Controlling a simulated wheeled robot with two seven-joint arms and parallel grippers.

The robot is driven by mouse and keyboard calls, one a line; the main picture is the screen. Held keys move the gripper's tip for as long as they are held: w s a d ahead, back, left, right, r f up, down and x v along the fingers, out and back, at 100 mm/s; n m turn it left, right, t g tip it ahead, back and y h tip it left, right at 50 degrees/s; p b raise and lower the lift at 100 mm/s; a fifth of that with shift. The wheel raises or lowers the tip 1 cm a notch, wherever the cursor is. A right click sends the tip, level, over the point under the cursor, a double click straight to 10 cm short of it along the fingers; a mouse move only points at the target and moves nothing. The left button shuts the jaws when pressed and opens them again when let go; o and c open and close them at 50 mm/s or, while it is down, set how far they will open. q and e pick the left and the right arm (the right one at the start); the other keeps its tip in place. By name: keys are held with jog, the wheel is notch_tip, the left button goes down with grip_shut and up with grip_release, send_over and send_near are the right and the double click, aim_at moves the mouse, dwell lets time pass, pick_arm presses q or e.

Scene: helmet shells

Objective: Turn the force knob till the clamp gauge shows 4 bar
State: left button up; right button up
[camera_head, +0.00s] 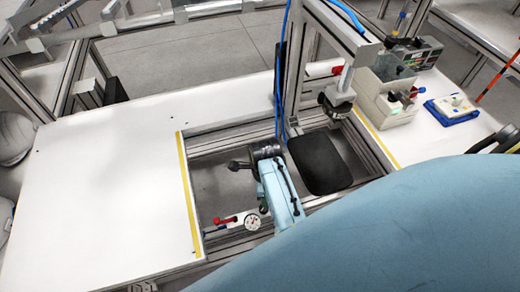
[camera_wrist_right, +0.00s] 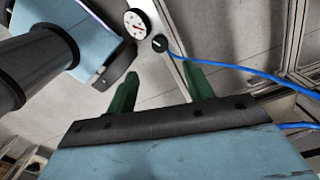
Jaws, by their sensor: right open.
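The round white gauge (camera_head: 252,222) sits at the front of the opening in the table, and it shows larger in the right wrist view (camera_wrist_right: 137,24). Its dial is too small to read a value. A small round black part (camera_wrist_right: 159,42) with a pale mark sits just beside the gauge, and a blue hose (camera_wrist_right: 235,68) runs from it; I cannot tell whether it is the force knob. My right gripper (camera_wrist_right: 160,72) is open, with its green fingers apart and nothing between them. Its fingertips point towards the gauge and black part, apart from them. My left gripper is not in view.
A red-handled part (camera_head: 225,220) lies left of the gauge. A black pad (camera_head: 320,162) and an upright metal frame (camera_head: 295,75) stand behind. Grey boxes (camera_head: 388,95) and a blue-white device (camera_head: 452,108) are at right. The white tabletop (camera_head: 105,190) at left is mostly clear.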

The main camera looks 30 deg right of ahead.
notch_tip(320, 180, down, 6)
jog(key=shift+s+f+b, duration=0.1)
jog(key=shift+b, duration=0.95)
notch_tip(320, 180, down, 4)
jog(key=shift+f+b, duration=0.1)
jog(key=shift+b, duration=0.75)
jog(key=shift+f, duration=0.65)
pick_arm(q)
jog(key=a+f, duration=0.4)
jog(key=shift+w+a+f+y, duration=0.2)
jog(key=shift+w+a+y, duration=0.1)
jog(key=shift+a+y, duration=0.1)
pick_arm(e)
jog(key=c, duration=1)
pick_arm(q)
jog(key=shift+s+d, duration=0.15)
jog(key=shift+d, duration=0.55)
